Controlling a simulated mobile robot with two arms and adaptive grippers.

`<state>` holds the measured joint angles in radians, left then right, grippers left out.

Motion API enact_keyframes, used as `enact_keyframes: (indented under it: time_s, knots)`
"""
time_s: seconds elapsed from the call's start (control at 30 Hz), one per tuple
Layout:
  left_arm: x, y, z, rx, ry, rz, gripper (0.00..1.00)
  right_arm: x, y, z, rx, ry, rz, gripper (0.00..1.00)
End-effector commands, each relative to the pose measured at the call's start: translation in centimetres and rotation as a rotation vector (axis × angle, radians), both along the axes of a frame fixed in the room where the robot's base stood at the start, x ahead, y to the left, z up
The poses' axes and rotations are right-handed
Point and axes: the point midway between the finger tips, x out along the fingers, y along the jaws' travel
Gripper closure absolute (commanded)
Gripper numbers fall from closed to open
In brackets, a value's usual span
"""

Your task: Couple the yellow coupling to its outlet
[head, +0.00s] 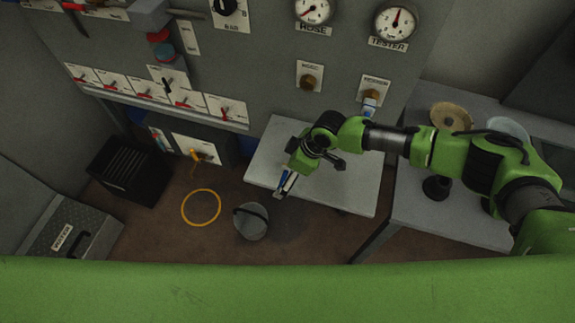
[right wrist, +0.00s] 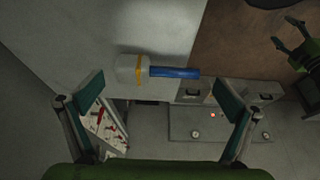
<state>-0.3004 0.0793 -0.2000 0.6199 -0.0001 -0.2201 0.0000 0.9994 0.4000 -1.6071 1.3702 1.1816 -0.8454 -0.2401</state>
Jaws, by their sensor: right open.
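A pale cylinder with a yellow band and a blue stem (right wrist: 133,70), apparently the yellow coupling, shows in the right wrist view, beyond and between my fingers and apart from them. My right gripper (head: 284,186) is open over the left front of the small grey table in the head view; its two fingers also stand wide apart in the right wrist view (right wrist: 152,110). Two brass outlets, a left one (head: 309,83) and a right one (head: 374,95), sit on the panel. A blue and white piece (head: 369,107) is just below the right one. My left gripper (right wrist: 290,38) appears open at the upper right.
The small table (head: 350,195) stands before the panel. A grey bucket (head: 250,222) and a yellow ring (head: 201,207) are on the floor. A black crate (head: 128,171) stands left. The right bench (head: 410,205) holds several items. Red-handled switches (head: 150,88) line the panel.

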Motion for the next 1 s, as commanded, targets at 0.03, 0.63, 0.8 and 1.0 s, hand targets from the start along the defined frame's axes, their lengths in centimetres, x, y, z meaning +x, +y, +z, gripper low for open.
enact_keyframes:
  time_s: [0.03, 0.63, 0.8, 1.0]
  knots:
    - [0.00, 0.00, 0.03, 0.000, 0.000, 0.000, 0.48, 0.01, 0.08, -0.10, 0.001, 0.000, 0.000, 0.00]
    - [0.01, 0.01, -0.01, 0.000, 0.000, 0.000, 0.48, -0.02, 0.03, -0.15, -0.001, 0.000, 0.001, 0.73]
    - [0.01, 0.01, -0.02, 0.000, 0.000, 0.000, 0.48, -0.14, -0.06, -0.31, -0.003, 0.003, 0.001, 0.85]
    - [0.03, 0.02, -0.04, 0.000, 0.000, 0.000, 0.48, -0.27, -0.12, -0.45, -0.006, 0.006, 0.002, 0.85]
